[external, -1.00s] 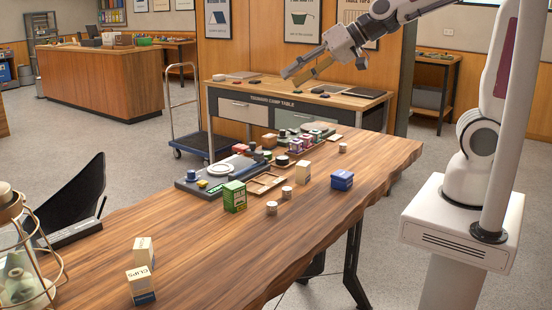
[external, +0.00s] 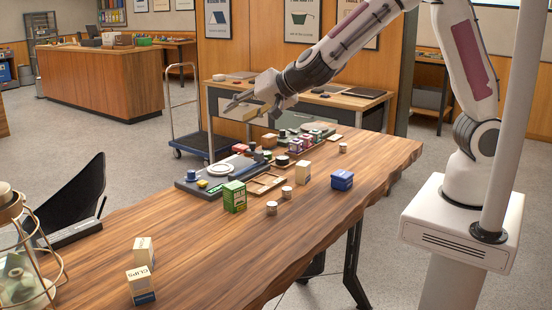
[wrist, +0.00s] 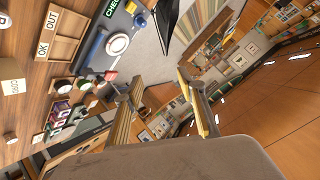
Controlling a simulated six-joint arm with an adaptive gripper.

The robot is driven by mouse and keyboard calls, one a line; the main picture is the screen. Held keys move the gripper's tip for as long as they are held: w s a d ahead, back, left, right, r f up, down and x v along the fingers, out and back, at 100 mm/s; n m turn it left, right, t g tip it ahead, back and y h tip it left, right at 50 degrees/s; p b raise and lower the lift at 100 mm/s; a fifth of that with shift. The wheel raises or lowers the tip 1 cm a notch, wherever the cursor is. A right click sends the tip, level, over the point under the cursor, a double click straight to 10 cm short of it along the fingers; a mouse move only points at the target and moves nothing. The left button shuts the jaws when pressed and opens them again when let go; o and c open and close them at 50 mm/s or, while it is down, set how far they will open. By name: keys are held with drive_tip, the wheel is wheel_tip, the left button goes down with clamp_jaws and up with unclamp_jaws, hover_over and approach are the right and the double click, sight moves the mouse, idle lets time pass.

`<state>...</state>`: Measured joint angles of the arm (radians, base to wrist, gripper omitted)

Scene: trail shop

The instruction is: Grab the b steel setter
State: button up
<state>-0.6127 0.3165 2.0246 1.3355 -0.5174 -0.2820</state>
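I cannot pick out by its label which item is the b steel setter; the small lettering is too fine to read. Several small items, some dark, red, green and purple, stand in a rack (external: 300,148) toward the far side of the wooden table (external: 215,245); they also show at the left of the wrist view (wrist: 62,112). My gripper (external: 236,106) is in the air above and beyond the table's far edge, left of the rack. In the wrist view its two fingers (wrist: 162,82) are spread apart with nothing between them.
A device with a round white plate (external: 220,169) and a wooden tray (external: 266,183), labelled OK and OUT in the wrist view, lie mid-table. Near them are a green box (external: 234,196), a blue box (external: 342,180) and small cans (external: 271,208). The front middle is clear.

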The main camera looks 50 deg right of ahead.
wheel_tip(320, 180, down, 7)
drive_tip(key=s+m+g+h, duration=0.1)
drive_tip(key=m+h, duration=0.1)
drive_tip(key=h, duration=0.1)
drive_tip(key=m+g+h, duration=0.2)
drive_tip(key=g+h, duration=0.1)
drive_tip(key=h, duration=0.5)
approach(289, 192)
drive_tip(key=shift+w+d, duration=0.25)
drive_tip(key=shift+w, duration=0.25)
drive_tip(key=shift+w+d, duration=0.25)
drive_tip(key=shift+w, duration=0.3)
drive_tip(key=shift+s+d+f+g, duration=0.1)
drive_tip(key=shift+s+f+g, duration=0.1)
drive_tip(key=shift+s+g, duration=0.15)
drive_tip(key=shift+x, duration=1.3)
